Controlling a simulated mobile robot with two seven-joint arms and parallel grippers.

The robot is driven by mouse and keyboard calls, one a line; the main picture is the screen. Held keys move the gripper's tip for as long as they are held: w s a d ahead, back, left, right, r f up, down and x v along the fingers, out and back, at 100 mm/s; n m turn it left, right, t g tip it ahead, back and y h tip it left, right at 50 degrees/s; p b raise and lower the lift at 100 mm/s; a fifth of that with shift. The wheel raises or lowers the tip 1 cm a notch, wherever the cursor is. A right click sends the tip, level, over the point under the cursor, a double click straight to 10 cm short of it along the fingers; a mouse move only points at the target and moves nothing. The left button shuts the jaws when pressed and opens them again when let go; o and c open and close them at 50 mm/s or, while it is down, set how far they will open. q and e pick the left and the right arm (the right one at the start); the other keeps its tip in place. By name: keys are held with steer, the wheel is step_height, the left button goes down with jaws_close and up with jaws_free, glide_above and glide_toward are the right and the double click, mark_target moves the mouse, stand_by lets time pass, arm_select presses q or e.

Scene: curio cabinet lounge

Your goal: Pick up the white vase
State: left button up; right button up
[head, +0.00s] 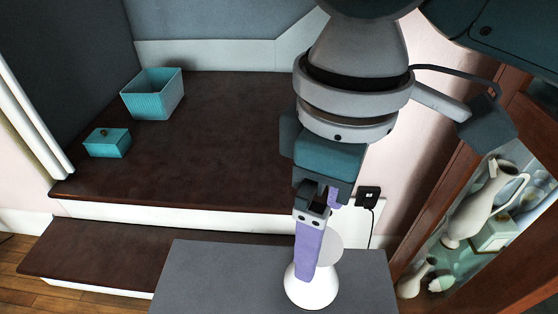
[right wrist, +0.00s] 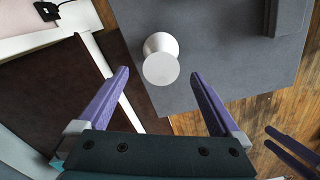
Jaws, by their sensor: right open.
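The white vase (head: 322,291) stands upright on a grey table top, with a round wide top and a rounded lower body. In the head view my right gripper (head: 307,278) is in front of it, and a purple finger hides part of it. The right wrist view shows the vase (right wrist: 161,69) just beyond and between the tips of my right gripper (right wrist: 160,75). That gripper is open and holds nothing; I see no contact with the vase.
The grey table (head: 200,280) is otherwise clear near the vase. A dark brown stepped platform (head: 220,140) behind it holds a teal ribbed bin (head: 152,103) and a small teal lidded box (head: 106,149). A glass cabinet at right holds white jugs (head: 477,214). A wall socket (head: 368,196) has a cable.

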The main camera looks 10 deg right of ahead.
step_height(320, 180, down, 9)
steer(key=shift+b, duration=1.25)
steer(key=shift+r, duration=0.1)
steer(key=c, duration=1.4)
steer(key=shift+c, duration=0.2)
steer(key=shift+r, duration=0.1)
steer(key=shift+r, duration=0.3)
step_height(320, 180, up, 19)
steer(key=p, duration=0.5)
steer(key=shift+p, duration=0.4)
steer(key=shift+r, duration=0.1)
